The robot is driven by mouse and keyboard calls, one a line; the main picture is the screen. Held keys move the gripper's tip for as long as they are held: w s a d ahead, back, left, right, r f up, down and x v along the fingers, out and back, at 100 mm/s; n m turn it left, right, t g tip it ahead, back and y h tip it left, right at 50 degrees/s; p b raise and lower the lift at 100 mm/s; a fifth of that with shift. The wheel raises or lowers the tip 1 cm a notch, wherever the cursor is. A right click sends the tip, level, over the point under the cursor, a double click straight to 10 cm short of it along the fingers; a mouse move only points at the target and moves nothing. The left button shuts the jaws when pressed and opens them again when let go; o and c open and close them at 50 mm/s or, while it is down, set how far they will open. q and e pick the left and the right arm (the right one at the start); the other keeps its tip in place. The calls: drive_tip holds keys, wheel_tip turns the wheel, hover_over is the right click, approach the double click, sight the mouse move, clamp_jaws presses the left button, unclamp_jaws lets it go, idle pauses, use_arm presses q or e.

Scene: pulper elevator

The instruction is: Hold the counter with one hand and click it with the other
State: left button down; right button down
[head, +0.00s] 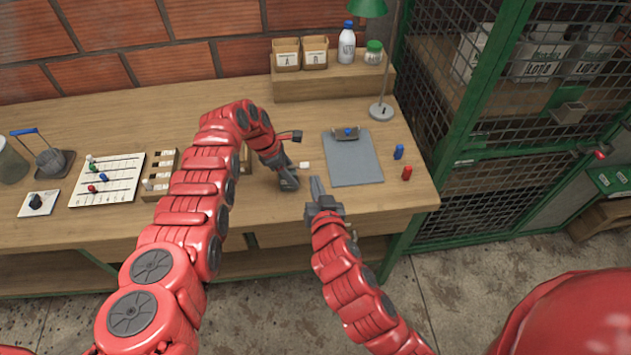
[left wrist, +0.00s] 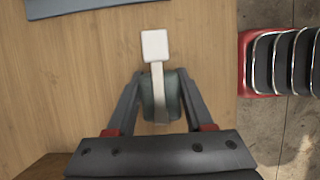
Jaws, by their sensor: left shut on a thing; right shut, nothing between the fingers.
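The counter shows in the left wrist view as a small dark grey-green body (left wrist: 174,98) with a pale lever ending in a white square pad (left wrist: 155,45). My left gripper (left wrist: 158,95) is shut on its body, one finger on each side. In the head view my left gripper (head: 289,181) is low over the front of the wooden table, and the white pad (head: 304,165) shows just right of it. The counter's body is mostly hidden there. My right gripper (head: 318,188) is shut and empty, near the table's front edge, right of the left gripper and apart from the pad.
A grey clipboard (head: 354,167) lies behind and right of the grippers. A blue peg (head: 398,152) and a red peg (head: 407,173) stand right of it. A lamp (head: 381,110) stands at the back. A white board (head: 108,180) with pegs lies left.

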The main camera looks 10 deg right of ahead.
use_arm(q)
drive_tip(key=shift+c, duration=1)
unclamp_jaws()
drive_tip(key=v, duration=1.2)
